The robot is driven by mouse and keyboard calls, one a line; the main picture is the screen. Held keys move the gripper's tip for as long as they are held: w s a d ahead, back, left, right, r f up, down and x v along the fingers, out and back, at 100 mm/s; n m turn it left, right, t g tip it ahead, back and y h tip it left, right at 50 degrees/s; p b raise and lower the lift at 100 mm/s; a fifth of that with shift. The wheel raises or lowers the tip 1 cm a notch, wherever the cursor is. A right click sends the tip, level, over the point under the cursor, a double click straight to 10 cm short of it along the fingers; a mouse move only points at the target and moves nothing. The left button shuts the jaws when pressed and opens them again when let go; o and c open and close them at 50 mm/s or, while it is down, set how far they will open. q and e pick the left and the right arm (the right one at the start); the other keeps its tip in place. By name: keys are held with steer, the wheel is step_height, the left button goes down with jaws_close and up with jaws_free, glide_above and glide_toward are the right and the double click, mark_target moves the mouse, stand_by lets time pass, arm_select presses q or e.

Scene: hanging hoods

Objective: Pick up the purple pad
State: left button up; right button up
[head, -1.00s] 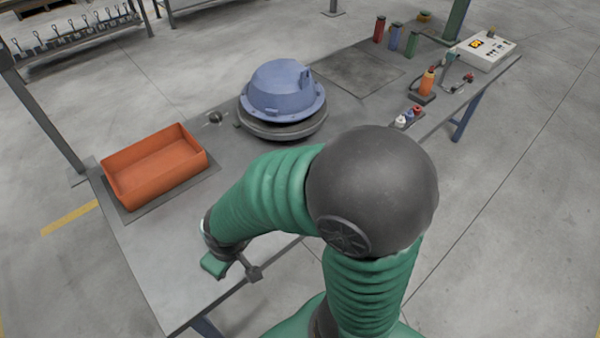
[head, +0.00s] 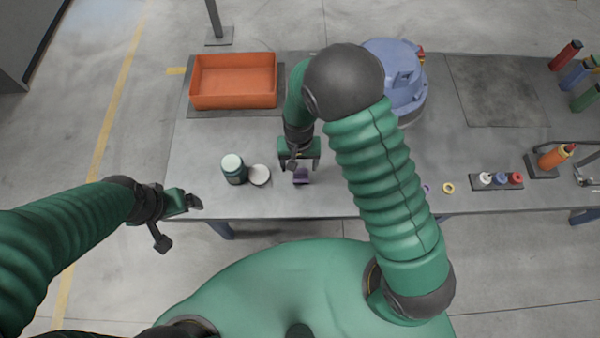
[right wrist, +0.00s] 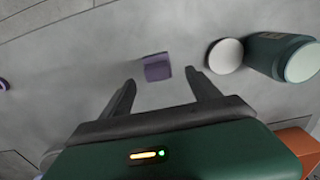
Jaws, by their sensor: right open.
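The purple pad (head: 301,176) is a small block lying on the grey table near its front edge. In the right wrist view the pad (right wrist: 157,67) shows between and just beyond the fingertips. My right gripper (head: 299,166) is open and empty, pointing down at the pad; I see no finger touching it. Its two fingers also show in the right wrist view (right wrist: 160,78). My left gripper (head: 193,202) hangs off the front left of the table, seen side-on, so its jaw opening is unclear.
A dark green jar (head: 234,170) and a white lid (head: 259,175) stand just left of the pad. An orange bin (head: 234,82) is at the back left. A blue housing (head: 398,75) stands behind my right arm. A yellow ring (head: 448,188) lies right of it.

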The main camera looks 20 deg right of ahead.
mark_target(301, 170)
steer(key=shift+d+f, duration=0.15)
steer(key=shift+f, duration=0.4)
steer(key=shift+d+f, duration=0.15)
steer(key=shift+f, duration=0.35)
steer(key=f, duration=0.2)
steer(key=f+p, duration=0.1)
steer(key=f, duration=0.1)
steer(key=shift+s+d, duration=0.1)
steer(key=shift+d, duration=0.1)
steer(key=shift+a+f, duration=0.2)
steer(key=shift+f, duration=0.2)
steer(key=shift+a+r, duration=0.1)
steer(key=shift+a, duration=0.1)
steer(key=c, duration=0.4)
steer(key=shift+d, duration=0.15)
steer(key=c, duration=1.1)
